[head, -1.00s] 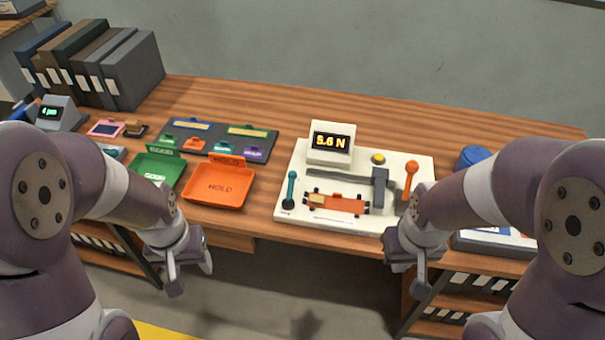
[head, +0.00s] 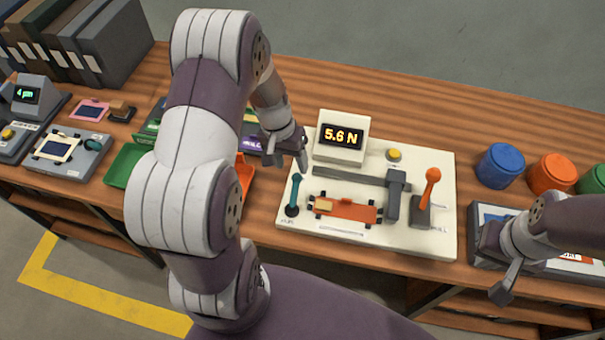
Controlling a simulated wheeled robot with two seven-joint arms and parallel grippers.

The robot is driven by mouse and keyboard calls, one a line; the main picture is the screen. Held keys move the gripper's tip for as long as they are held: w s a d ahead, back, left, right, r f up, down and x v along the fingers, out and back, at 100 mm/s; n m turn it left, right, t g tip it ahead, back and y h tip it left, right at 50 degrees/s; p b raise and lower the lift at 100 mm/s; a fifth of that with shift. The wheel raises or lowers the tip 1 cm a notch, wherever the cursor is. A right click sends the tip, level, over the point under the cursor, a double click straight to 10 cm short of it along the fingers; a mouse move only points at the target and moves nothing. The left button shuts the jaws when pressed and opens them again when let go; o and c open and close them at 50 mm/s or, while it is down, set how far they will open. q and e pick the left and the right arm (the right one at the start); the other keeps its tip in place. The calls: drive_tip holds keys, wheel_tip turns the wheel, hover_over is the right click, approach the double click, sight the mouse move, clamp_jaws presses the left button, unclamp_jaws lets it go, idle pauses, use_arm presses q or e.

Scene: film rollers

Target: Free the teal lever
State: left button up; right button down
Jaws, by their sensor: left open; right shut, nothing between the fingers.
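The teal lever (head: 294,194) stands upright at the left edge of the white test device (head: 437,236). My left gripper (head: 285,159) is open, just above and left of the lever's top, near the device's display; it looks apart from the lever. My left arm covers much of the left side of the view. An orange roller piece (head: 345,211) with black ends lies on the device beside the lever. My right gripper (head: 494,268) is shut and empty, at the right by the table's front edge.
The display (head: 341,136) reads 5.6 N. An orange-knobbed lever (head: 430,184) and a grey sliding block (head: 397,190) stand on the device. Blue (head: 499,166) and orange (head: 551,174) canisters stand at right. A green tray (head: 125,165) lies left, partly hidden by my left arm.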

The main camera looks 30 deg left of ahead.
sight(296, 174)
use_arm(q)
drive_tip(key=f, duration=0.5)
drive_tip(key=w+d+f, duration=0.1)
drive_tip(key=f, duration=0.1)
drive_tip(key=shift+f, duration=0.2)
drive_tip(key=shift+s+d+f, duration=0.1)
drive_tip(key=shift+s+f, duration=0.05)
drive_tip(key=shift+f, duration=0.1)
drive_tip(key=shift+f, duration=0.1)
clamp_jaws()
